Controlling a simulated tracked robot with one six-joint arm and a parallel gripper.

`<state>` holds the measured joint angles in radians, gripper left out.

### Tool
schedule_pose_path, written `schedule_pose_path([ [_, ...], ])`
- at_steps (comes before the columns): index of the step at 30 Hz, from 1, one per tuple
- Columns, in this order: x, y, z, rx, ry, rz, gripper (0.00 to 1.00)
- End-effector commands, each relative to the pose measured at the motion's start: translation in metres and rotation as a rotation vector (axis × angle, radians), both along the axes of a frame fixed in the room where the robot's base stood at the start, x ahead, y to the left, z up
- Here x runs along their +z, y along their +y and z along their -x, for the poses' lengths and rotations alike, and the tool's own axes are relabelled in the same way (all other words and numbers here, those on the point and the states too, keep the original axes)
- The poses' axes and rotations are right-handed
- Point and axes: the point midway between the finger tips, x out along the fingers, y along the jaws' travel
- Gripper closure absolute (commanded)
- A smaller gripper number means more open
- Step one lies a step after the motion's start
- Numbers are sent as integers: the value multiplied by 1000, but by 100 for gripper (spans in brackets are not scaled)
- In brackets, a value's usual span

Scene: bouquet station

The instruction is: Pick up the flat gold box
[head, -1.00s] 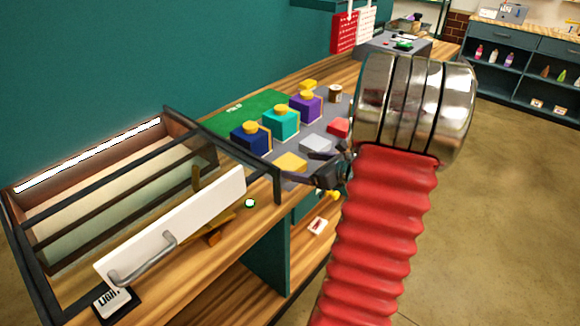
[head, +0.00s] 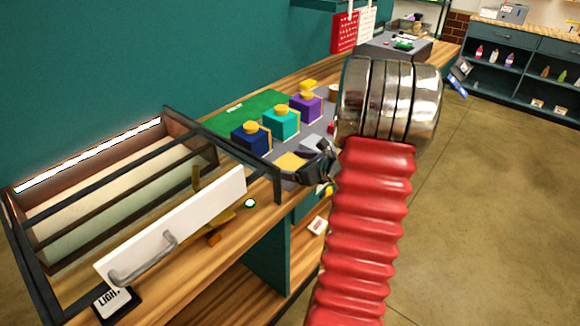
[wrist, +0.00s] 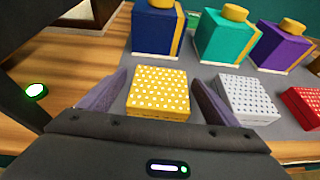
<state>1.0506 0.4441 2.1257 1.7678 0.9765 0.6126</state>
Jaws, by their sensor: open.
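The flat gold box (wrist: 158,92) has a pale dotted lid and lies on the grey mat (wrist: 201,92). In the wrist view it sits between the two open fingers of my gripper (wrist: 158,95), with the box in line with the gap. I cannot tell whether either finger touches it. In the head view the gold box (head: 290,161) lies at the mat's near left part, and my gripper (head: 308,168) is low beside it, partly covering its right side.
A flat silver box (wrist: 246,98) and a flat red box (wrist: 303,105) lie to the right. Navy (head: 251,138), teal (head: 281,121) and purple (head: 306,106) boxes stand behind. A dark frame with a white handled panel (head: 180,232) stands at left.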

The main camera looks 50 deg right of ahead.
Motion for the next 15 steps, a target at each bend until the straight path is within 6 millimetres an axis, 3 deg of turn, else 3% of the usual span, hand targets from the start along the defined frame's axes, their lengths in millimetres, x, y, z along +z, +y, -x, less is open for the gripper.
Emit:
schedule_pose_path([
  [15, 0, 0, 0, -1, 0, 0, 16],
])
